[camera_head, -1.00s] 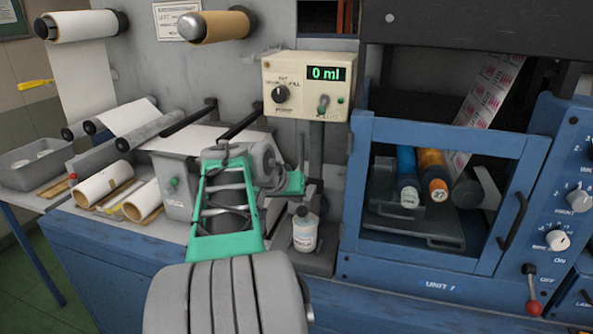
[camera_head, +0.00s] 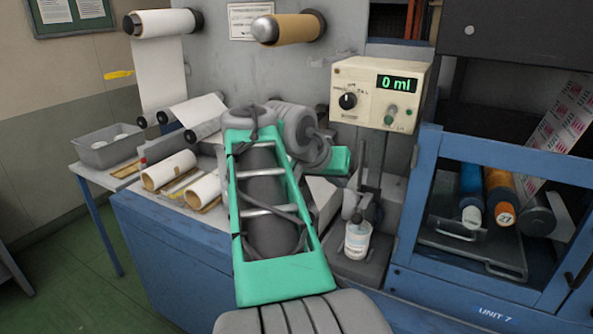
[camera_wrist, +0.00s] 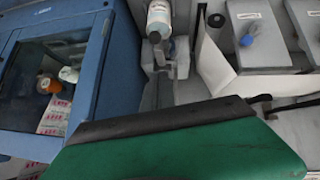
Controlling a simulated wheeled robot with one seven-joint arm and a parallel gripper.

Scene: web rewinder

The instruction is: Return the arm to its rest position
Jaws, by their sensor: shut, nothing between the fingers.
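My arm reaches up the middle of the head view, and its green end, my gripper (camera_head: 340,160), points right, in front of the grey machine panel. Its fingertips are not clear there. In the wrist view the green body of my gripper with its dark edge (camera_wrist: 165,121) fills the bottom. It is shut and nothing is held in it. A white bottle (camera_head: 358,238) stands upright on the machine below and right of my gripper. The bottle also shows at the top of the wrist view (camera_wrist: 159,20).
The dosing box (camera_head: 380,93) reads 0 ml, right of my gripper. The blue-framed print unit (camera_head: 428,170) stands at right. White rolls (camera_head: 168,170) lie on the bench at left, near a grey tray (camera_head: 108,150). Open green floor (camera_head: 75,285) lies at lower left.

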